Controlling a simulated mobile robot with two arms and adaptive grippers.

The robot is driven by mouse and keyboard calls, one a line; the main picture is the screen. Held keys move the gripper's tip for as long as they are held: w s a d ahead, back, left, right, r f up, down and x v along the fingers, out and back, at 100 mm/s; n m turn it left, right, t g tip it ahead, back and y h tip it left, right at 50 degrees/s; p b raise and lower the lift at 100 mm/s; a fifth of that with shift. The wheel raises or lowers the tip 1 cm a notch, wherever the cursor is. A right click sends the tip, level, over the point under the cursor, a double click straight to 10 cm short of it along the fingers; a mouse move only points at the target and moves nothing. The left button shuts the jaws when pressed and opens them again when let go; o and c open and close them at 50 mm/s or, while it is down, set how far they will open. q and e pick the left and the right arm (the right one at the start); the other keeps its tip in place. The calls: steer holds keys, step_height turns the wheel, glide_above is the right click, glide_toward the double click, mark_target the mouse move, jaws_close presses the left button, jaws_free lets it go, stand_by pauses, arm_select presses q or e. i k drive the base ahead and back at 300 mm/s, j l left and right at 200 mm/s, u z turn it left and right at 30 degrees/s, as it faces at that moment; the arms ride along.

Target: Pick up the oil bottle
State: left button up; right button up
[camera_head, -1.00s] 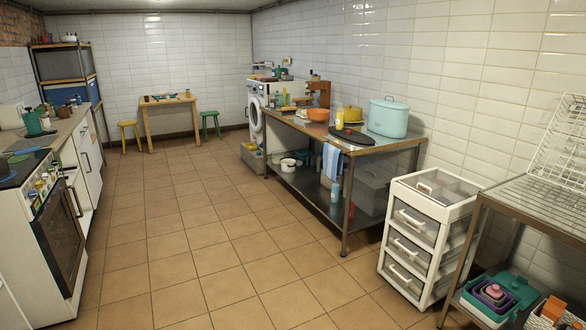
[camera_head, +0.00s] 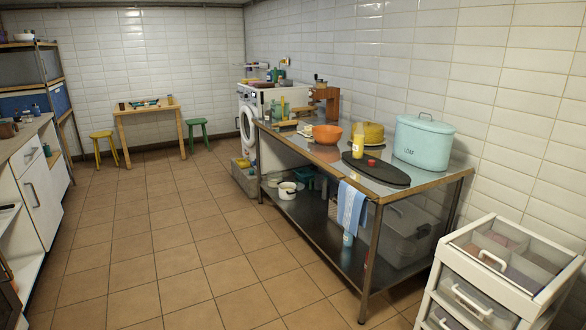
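A yellow bottle (camera_head: 358,143), which looks like the oil bottle, stands upright on the steel worktable (camera_head: 325,152) along the right wall. It is near the back edge of a dark oval board (camera_head: 376,172). A yellow round pot or dome (camera_head: 373,134) is behind it, and an orange bowl (camera_head: 327,134) is to its left. Neither of my grippers shows in this view.
A pale teal bin (camera_head: 423,143) stands at the table's right end. A blue towel (camera_head: 351,208) hangs from its front edge. A white drawer unit (camera_head: 468,300) stands at lower right. White cabinets (camera_head: 38,185) line the left. The tiled floor between is clear.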

mark_target(359, 134)
steer(key=i+l, duration=0.1)
steer(key=i, duration=1.9)
steer(key=j+u, duration=0.05)
steer(key=j, duration=0.05)
